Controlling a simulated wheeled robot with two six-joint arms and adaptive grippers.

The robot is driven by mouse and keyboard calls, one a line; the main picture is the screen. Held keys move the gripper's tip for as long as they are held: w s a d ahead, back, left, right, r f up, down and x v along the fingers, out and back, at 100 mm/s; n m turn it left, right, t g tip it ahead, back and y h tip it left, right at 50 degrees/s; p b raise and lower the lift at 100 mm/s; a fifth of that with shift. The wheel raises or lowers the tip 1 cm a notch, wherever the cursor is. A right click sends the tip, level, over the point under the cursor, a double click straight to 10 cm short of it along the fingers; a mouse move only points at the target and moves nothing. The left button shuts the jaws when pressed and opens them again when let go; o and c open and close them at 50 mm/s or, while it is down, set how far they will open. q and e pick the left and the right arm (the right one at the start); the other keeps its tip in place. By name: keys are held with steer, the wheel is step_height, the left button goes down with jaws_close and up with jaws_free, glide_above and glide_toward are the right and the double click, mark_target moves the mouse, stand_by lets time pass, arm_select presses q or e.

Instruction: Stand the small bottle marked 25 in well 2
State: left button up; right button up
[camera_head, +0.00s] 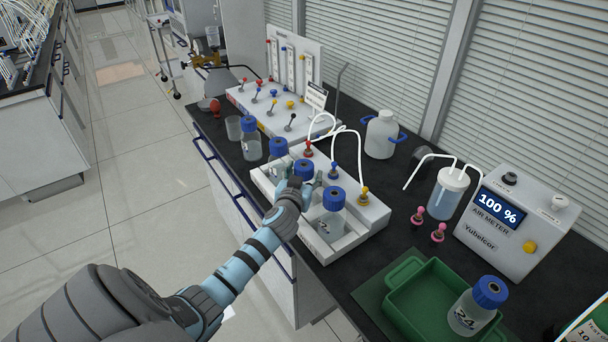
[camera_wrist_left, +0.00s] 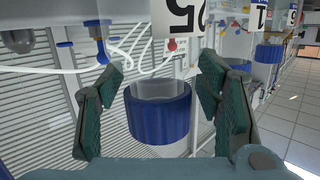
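The small bottle marked 25 has a blue cap (camera_head: 304,168) and sits upright at the middle of the white well block (camera_head: 372,217), between two other blue-capped bottles. My left gripper (camera_head: 305,185) is at this cap and hides most of the bottle below. In the left wrist view, which is upside down, the cap (camera_wrist_left: 158,112) is between the two open fingers, with a small gap on each side. The 25 label (camera_wrist_left: 182,18) shows at the top edge. I cannot tell how deep the bottle sits. My right gripper is out of view.
Blue-capped bottles (camera_head: 333,200) (camera_head: 278,150) stand close on either side in the block, and another bottle (camera_head: 250,140) stands behind. White tubes (camera_head: 325,130) arch over the block. A green tray (camera_head: 405,290) holds a bottle (camera_head: 480,310). An air meter (camera_head: 515,225) stands at right.

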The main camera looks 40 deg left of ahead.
arm_select(q)
steer(key=shift+r, duration=0.1)
steer(key=shift+r, duration=0.2)
steer(key=p+v, duration=0.1)
steer(key=v, duration=1.1)
steer(key=shift+a, duration=0.1)
